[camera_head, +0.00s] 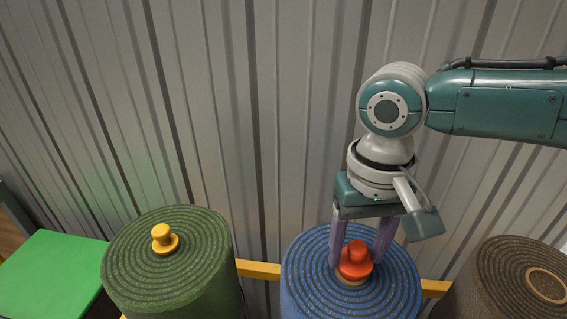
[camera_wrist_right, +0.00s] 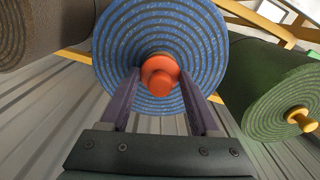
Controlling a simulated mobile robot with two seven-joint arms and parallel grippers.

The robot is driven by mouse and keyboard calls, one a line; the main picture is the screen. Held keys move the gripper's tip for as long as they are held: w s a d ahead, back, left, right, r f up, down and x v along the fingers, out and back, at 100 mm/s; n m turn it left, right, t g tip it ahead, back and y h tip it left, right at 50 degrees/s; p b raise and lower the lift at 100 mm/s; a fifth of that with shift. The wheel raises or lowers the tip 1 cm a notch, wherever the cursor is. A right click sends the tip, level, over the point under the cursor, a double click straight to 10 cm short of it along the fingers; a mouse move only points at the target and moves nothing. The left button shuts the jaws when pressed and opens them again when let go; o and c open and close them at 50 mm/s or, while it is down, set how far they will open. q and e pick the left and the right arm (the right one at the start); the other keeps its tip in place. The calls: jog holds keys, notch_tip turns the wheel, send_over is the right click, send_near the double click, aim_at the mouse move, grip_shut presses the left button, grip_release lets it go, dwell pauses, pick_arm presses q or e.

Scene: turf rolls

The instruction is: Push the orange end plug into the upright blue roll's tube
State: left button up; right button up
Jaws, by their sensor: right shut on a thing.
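The blue roll (camera_head: 308,272) stands upright at the lower middle of the head view, its spiral top facing up. My right gripper (camera_head: 357,262) points down over its centre, shut on the orange end plug (camera_head: 356,250), with one finger on each side. The plug's knob points up and its wider flange is below. A tan rim of the tube (camera_head: 351,283) shows just under the flange. In the right wrist view the plug (camera_wrist_right: 158,82) covers most of the tube mouth. I cannot tell how deep it sits. My left gripper is not in view.
A green roll (camera_head: 125,265) with a yellow plug (camera_head: 164,240) stands to the left. A brown roll (camera_head: 500,270) with an open tan tube ring (camera_head: 546,285) stands to the right. A yellow rail (camera_head: 258,269) runs behind, before a corrugated metal wall (camera_head: 280,120). A bright green panel (camera_head: 50,270) lies far left.

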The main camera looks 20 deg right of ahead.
aim_at(359, 247)
jog(key=shift+f+b, duration=0.35)
jog(key=shift+f, duration=0.45)
jog(key=o, duration=1.4)
jog(key=shift+o, duration=0.2)
notch_tip(359, 247, up, 9)
jog(key=shift+r+p, duration=0.15)
jog(key=shift+p, duration=0.55)
jog(key=shift+r, duration=0.4)
